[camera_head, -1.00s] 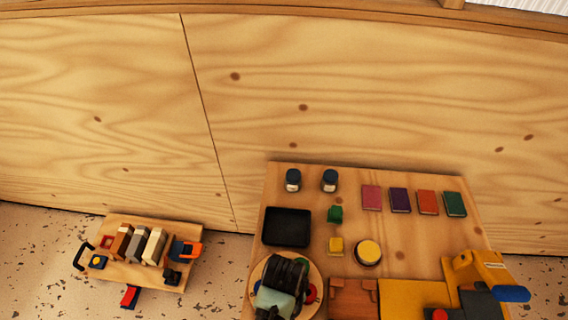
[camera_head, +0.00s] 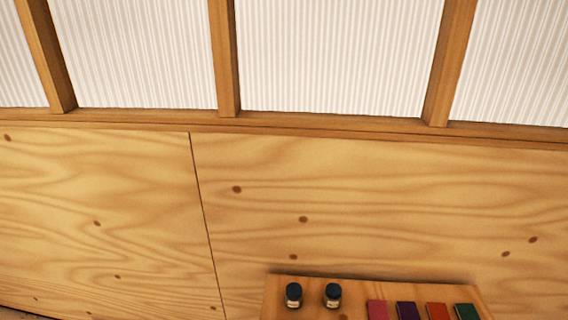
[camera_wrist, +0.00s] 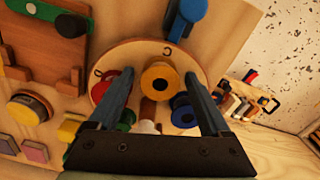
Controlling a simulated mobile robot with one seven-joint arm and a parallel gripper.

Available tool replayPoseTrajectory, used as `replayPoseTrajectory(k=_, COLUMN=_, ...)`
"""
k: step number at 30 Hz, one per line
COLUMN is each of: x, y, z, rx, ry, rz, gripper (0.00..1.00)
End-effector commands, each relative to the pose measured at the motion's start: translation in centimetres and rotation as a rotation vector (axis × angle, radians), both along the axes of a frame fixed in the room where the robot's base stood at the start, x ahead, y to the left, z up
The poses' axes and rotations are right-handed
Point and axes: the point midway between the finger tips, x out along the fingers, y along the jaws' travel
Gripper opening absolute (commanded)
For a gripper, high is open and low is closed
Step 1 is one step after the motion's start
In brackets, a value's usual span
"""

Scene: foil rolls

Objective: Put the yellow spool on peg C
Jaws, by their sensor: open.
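In the wrist view, the yellow spool (camera_wrist: 160,81) stands on the round wooden board (camera_wrist: 123,52), beside the printed letter C (camera_wrist: 167,51). A dark round centre shows in its top; I cannot clearly make out a peg in it. My gripper (camera_wrist: 160,74) is open, with one blue-grey finger on each side of the yellow spool in the picture. I cannot tell whether the fingers touch it. A red spool (camera_wrist: 109,84) is at the left of the board by another letter, and a blue one (camera_wrist: 184,113) is at the right. The head view shows neither spools nor gripper.
A green piece (camera_wrist: 127,117) is partly hidden by my left finger. A blue handle (camera_wrist: 186,14) rises beyond the board. A yellow-topped round container (camera_wrist: 28,109) is at left. In the head view, two dark-lidded jars (camera_head: 293,295) stand near the table's back edge.

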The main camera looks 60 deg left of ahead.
Motion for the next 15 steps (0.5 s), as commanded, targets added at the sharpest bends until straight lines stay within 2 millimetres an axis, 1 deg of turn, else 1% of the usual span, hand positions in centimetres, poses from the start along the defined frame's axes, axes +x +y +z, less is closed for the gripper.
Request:
replayPoseTrajectory(k=8, x=0.0, y=0.0, z=2.2, rx=0.0, ry=0.0, rz=0.0, gripper=0.82)
replayPoseTrajectory(k=15, x=0.0, y=0.0, z=5.4, rx=0.0, ry=0.001, rz=0.0, gripper=0.82)
